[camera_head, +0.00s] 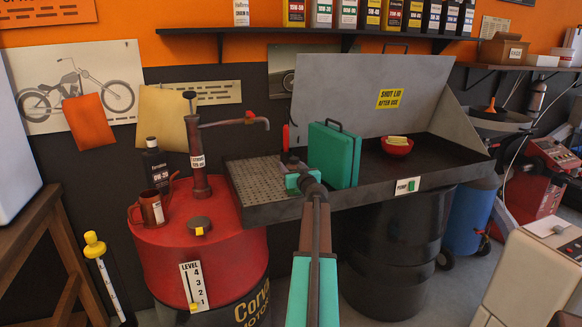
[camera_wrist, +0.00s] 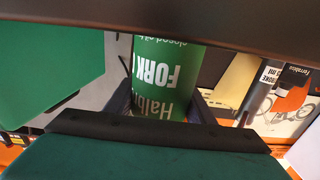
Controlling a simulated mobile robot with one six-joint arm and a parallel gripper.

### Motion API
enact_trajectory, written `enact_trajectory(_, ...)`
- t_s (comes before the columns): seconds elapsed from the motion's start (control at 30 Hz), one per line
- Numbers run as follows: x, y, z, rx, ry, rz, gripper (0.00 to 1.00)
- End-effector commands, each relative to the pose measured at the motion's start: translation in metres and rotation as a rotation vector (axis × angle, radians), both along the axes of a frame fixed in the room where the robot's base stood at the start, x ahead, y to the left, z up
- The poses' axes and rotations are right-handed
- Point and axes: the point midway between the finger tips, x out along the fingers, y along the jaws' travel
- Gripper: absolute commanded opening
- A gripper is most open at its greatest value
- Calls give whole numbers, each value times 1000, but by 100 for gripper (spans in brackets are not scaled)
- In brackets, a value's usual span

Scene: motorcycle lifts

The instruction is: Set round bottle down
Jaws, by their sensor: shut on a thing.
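A green round bottle (camera_wrist: 165,75) with white lettering that includes "FORK" fills the middle of the wrist view. My gripper (camera_wrist: 160,104) is shut on it, one dark finger on each side. The bottle's ends are hidden, one behind a dark bar at the top of that view. In the head view my gripper (camera_head: 291,166) is over the left part of the dark metal tray bench (camera_head: 262,211), left of a green case. I cannot make out the bottle clearly there, nor tell whether it touches the tray.
The green case (camera_head: 333,154) stands upright close to my gripper. A red bowl (camera_head: 397,146) sits farther right on the tray. Left, a red drum (camera_head: 190,255) carries a pump (camera_head: 196,160), a dark bottle (camera_head: 155,165) and a copper-coloured can (camera_head: 151,209). The perforated tray area (camera_head: 258,182) looks mostly clear.

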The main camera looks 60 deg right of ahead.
Motion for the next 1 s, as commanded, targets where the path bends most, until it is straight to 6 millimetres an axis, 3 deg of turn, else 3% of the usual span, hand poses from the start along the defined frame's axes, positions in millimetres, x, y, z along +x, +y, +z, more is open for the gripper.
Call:
enact_trajectory(0.3, 0, 0, -2, -1, -1, 0, 15)
enact_trajectory(0.33, 0, 0, -2, 0, 0, 0, 54)
enact_trajectory(0.43, 0, 0, -2, 0, 0, 0, 68)
enact_trajectory(1.0, -4, 3, 0, 0, 0, 0, 68)
